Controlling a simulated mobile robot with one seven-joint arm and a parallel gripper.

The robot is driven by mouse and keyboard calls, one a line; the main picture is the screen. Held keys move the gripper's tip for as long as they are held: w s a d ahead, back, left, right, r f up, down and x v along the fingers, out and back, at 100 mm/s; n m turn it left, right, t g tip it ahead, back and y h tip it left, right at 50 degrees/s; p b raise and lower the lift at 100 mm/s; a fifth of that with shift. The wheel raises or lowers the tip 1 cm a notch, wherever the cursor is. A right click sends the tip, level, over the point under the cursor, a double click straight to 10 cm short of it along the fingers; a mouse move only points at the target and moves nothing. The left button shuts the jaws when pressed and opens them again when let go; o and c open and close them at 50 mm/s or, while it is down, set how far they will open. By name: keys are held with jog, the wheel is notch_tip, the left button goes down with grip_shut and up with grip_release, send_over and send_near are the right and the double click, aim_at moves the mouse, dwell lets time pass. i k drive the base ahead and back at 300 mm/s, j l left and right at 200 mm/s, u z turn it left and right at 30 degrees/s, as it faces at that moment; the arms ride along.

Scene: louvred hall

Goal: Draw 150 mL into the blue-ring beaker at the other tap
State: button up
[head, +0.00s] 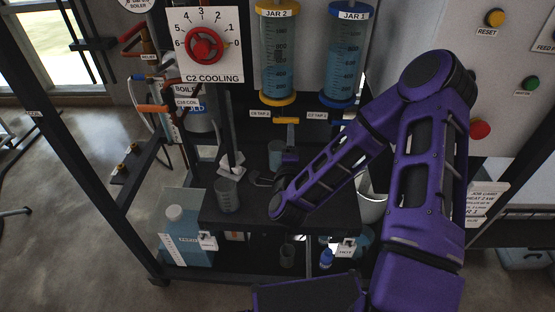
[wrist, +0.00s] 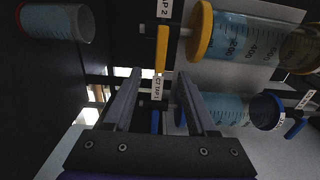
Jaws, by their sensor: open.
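My gripper (wrist: 160,82) is open and empty, its fingers pointing toward the taps; in the head view my forearm largely hides it. The yellow tap handle (head: 286,121) hangs under jar 2 (head: 277,55), and also shows in the wrist view (wrist: 162,48) just beyond the fingertips. The blue tap handle (wrist: 155,122) lies between the fingers in that view, below jar 1 (head: 346,52). One beaker (head: 276,153) stands below the yellow tap. Another beaker (head: 228,195) stands at the shelf's front left. A red-ringed beaker (wrist: 58,22) shows in the wrist view. I cannot make out a blue ring.
The dark shelf (head: 240,214) is partly covered by my arm. A cooling dial (head: 204,46) with a red knob is at upper left. A large bottle (head: 182,238) stands at lower left. Buttons (head: 480,129) are on the right panel. A blue-capped bottle (head: 326,258) stands lower down.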

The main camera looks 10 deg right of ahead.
aim_at(225, 187)
jog(key=k+j, duration=0.15)
jog(key=k, duration=0.25)
jog(key=k+j, duration=0.15)
jog(key=k, duration=0.3)
